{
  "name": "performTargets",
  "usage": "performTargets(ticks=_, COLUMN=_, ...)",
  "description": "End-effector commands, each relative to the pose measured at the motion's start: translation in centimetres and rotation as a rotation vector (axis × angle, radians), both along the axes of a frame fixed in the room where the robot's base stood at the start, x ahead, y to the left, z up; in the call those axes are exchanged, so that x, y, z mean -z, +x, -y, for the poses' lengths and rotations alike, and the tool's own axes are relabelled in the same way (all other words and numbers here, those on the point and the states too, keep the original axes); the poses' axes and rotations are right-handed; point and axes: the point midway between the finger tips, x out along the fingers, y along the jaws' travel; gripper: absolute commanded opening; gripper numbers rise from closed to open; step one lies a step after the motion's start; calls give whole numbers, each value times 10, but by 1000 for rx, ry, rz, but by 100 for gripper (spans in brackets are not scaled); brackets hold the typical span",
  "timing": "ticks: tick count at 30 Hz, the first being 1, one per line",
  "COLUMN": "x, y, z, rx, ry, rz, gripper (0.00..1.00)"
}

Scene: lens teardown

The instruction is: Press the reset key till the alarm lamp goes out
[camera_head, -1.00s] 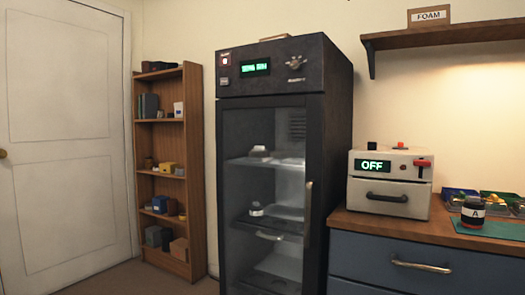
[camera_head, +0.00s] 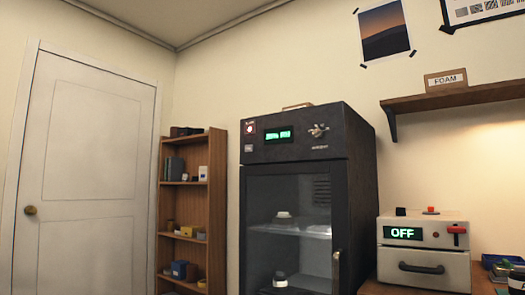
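A dark upright cabinet (camera_head: 352,190) with a glass door stands right of centre. On its top panel, at the left, is a small red alarm lamp (camera_head: 250,128) with a bright middle, and it looks lit. Just below it is a small pale key (camera_head: 249,148) with a label too small to read; it may be the reset key. A green display (camera_head: 278,135) glows to the right of the lamp, and a knob (camera_head: 318,130) sits further right. My gripper is not in view.
The cabinet door (camera_head: 290,215) is shut. A wooden shelf unit (camera_head: 217,190) stands to its left, beside a closed white door (camera_head: 90,170). A beige box reading OFF (camera_head: 430,283) sits on a counter to the right. A wall shelf (camera_head: 450,98) hangs above.

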Motion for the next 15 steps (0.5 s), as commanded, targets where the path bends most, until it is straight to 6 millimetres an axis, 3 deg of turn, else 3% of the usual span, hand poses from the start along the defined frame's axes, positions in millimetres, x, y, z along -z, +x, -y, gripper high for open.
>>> performTargets(ticks=2, x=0, y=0, z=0, rx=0, ry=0, rz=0, gripper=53)
performTargets(ticks=15, x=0, y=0, z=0, rx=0, ry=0, rz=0, gripper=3)
